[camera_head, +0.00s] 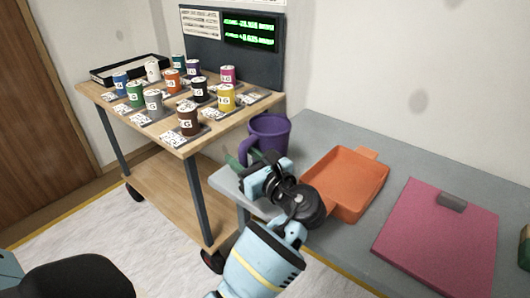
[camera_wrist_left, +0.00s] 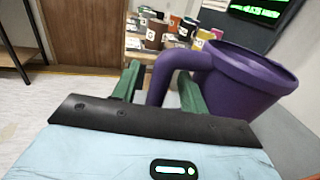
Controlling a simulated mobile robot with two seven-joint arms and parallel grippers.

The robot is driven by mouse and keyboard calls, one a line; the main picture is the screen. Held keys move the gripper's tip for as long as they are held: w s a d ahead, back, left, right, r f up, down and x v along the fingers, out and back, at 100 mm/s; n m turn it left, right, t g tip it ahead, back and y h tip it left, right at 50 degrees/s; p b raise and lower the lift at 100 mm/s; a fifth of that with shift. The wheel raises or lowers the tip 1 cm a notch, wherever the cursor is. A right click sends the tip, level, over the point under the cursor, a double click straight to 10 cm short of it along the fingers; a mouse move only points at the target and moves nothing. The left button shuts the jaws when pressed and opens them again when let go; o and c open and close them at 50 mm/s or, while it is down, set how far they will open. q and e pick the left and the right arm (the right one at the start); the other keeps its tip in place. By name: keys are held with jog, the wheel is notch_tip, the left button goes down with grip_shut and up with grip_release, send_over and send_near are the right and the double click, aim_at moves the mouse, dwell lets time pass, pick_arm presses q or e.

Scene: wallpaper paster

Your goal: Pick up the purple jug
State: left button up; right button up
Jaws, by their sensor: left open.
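The purple jug (camera_head: 269,128) stands upright at the left end of the grey table, its handle toward the left. It also shows large in the left wrist view (camera_wrist_left: 238,85), with its handle curving down on the left. My left gripper (camera_head: 246,160) is at the handle, in front of the jug in the head view. In the left wrist view its two green fingers (camera_wrist_left: 159,88) are apart, with the handle (camera_wrist_left: 163,78) between them. The gripper is open. The jug's lower part is hidden by the gripper. My right gripper is not in view.
An orange tray (camera_head: 345,178) lies right of the jug, and a pink clipboard (camera_head: 440,245) lies further right on the grey table (camera_head: 395,170). A wooden cart (camera_head: 105,98) with several coloured cans stands behind left, close to the table. A dark panel (camera_head: 215,55) rises behind it.

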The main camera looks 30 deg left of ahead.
pick_arm(q)
jog(key=shift+w+a, duration=0.1)
jog(key=shift+a, duration=0.2)
jog(key=shift+c, duration=0.3)
jog(key=c, duration=0.7)
grip_shut()
jog(key=shift+r, duration=0.1)
